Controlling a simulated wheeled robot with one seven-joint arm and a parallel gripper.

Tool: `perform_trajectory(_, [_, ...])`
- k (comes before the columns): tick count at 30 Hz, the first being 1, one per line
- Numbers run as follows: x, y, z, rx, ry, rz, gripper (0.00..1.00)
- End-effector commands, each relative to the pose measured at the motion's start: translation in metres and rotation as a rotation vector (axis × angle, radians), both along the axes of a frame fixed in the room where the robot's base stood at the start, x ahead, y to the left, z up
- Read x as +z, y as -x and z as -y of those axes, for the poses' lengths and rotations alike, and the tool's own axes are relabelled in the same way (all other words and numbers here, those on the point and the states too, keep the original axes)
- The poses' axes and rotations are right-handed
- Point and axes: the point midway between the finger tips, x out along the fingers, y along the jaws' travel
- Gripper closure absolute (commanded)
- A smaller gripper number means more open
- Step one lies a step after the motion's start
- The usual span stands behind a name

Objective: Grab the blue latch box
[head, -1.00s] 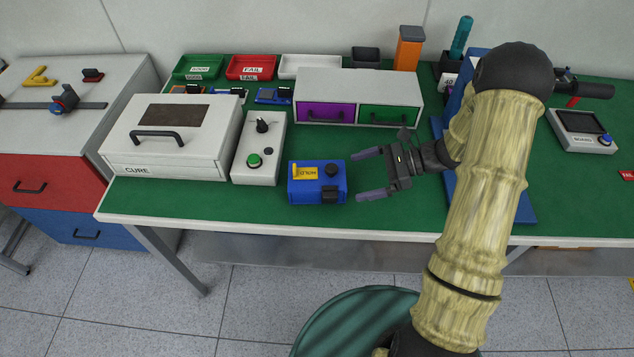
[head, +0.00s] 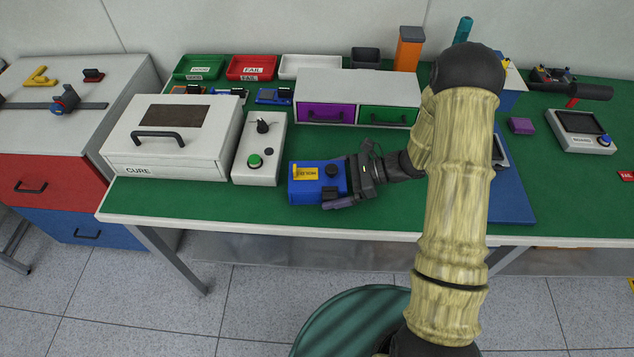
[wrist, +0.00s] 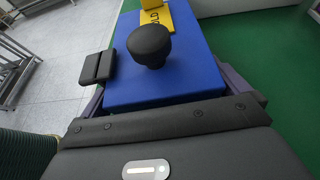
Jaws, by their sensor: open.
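The blue latch box (head: 312,191) sits on the green bench top near its front edge.
A grey control box (head: 260,150) with a green button stands just left of the blue box, beside the white CURE box (head: 165,140). A unit with purple and green drawers (head: 358,95) stands behind. The bench's front edge (head: 300,221) is close below.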

Motion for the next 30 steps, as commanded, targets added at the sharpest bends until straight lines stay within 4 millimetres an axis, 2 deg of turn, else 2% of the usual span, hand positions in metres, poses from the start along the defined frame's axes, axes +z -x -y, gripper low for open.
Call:
perform_trajectory(17, [-0.0015, 0.0001, -0.0031, -0.001, 0.000, 0.001, 0.00])
perform_trajectory(25, [-0.0014, -0.0001, -0.0030, -0.001, 0.000, 0.001, 0.53])
perform_trajectory(30, [-0.0001, -0.0002, -0.0036, 0.000, -0.003, 0.002, 0.53])
